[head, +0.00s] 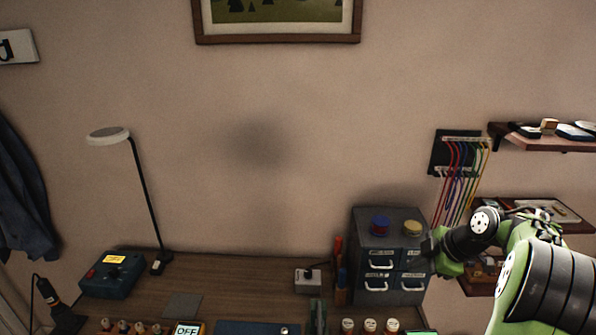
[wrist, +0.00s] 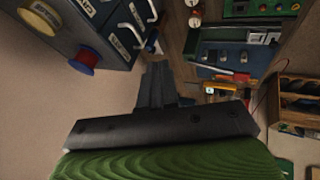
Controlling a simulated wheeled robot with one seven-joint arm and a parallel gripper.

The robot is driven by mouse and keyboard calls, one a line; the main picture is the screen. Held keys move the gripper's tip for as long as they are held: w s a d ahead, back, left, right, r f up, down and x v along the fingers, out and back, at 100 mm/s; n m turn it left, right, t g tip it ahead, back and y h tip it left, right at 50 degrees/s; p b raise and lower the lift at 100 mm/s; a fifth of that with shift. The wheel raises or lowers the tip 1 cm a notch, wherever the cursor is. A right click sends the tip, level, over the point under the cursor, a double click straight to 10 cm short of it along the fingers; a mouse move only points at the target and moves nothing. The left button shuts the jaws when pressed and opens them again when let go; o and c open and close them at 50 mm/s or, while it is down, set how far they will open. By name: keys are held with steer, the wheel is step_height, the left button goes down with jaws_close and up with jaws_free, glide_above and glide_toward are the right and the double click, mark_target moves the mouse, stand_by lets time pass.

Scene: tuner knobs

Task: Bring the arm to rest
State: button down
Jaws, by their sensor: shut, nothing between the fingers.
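My arm enters the head view from the right, green and black, bent with its wrist beside the drawer cabinet. My gripper (wrist: 155,85) shows in the wrist view as dark fingers closed together, with nothing held. In the head view the fingers are small and partly hidden near the cabinet's right side. The grey drawer cabinet (head: 388,225) has white handles and carries a blue spool (head: 380,224) and a yellow spool (head: 412,228). In the wrist view the cabinet's drawers (wrist: 122,30) lie to the upper left of the fingers.
The wooden bench (head: 230,288) holds a blue box (head: 112,275), a desk lamp (head: 150,200) and a small grey socket box (head: 308,280). A shelf (head: 550,141) and a cable rack (head: 460,150) are on the wall near my arm.

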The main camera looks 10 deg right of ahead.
steer(key=s+a+r+m+h, duration=0.1)
steer(key=s+a+r+m, duration=0.25)
steer(key=a, duration=0.55)
steer(key=s+a+r+m+h, duration=0.1)
steer(key=s+a+r+m, duration=0.3)
steer(key=a, duration=0.5)
steer(key=s+a+f+m, duration=0.1)
steer(key=s+a+m, duration=0.1)
steer(key=s, duration=0.6)
steer(key=s+a+m+h, duration=0.1)
steer(key=s+a+m, duration=0.2)
steer(key=s, duration=0.5)
steer(key=shift+s+a+f+m, duration=0.15)
steer(key=shift+s+f+m, duration=0.2)
steer(key=shift+m, duration=0.5)
